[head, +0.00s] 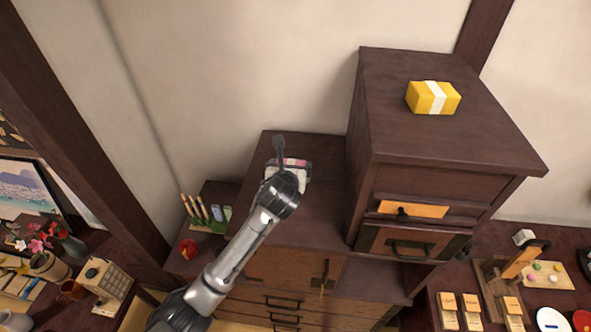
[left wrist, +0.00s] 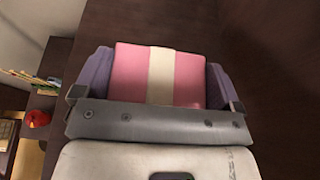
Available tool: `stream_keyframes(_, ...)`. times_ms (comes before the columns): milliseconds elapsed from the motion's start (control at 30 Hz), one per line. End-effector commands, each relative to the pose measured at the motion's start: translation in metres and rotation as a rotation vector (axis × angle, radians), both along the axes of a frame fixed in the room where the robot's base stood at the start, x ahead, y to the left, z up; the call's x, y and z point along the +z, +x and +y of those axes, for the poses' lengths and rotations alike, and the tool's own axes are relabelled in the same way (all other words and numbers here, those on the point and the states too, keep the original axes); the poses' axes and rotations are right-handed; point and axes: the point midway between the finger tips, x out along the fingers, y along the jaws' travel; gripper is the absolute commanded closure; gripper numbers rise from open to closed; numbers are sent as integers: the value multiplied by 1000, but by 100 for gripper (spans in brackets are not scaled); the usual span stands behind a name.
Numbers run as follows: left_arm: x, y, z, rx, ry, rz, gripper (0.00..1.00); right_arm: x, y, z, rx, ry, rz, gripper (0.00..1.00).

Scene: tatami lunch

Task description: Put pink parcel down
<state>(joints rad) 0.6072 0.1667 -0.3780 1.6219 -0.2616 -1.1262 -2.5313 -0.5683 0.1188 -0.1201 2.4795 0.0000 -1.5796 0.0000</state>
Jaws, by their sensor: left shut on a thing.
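The pink parcel (left wrist: 132,70) has a cream band around its middle. In the left wrist view it sits between the two purple-grey fingers of my left gripper (left wrist: 158,80), which is shut on it. In the head view the parcel (head: 293,162) shows only partly behind my left gripper (head: 289,172). It is over the lower dark wooden top (head: 320,205) of the stepped chest. I cannot tell whether its underside touches that top. My right gripper is not in view.
The taller part of the chest (head: 440,140) rises just right of the parcel, with a yellow parcel (head: 433,97) on top. A red apple (head: 188,249) lies on a lower step at left. The front of the lower top is clear.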

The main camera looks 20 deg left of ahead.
Motion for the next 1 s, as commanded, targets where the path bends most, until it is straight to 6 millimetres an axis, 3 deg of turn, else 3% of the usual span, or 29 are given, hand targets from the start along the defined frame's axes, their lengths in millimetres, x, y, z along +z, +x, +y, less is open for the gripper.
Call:
stream_keyframes(300, -49, 0, -1, -6, 0, 5, 36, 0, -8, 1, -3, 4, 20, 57)
stream_keyframes(500, -62, 0, -1, -4, 0, 1, 36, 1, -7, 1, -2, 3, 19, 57)
stream_keyframes(733, -90, 0, -1, -4, 0, 4, 36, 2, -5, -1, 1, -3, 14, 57)
stream_keyframes(1000, -97, 0, -1, -5, 2, 1, 36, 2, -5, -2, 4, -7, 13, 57)
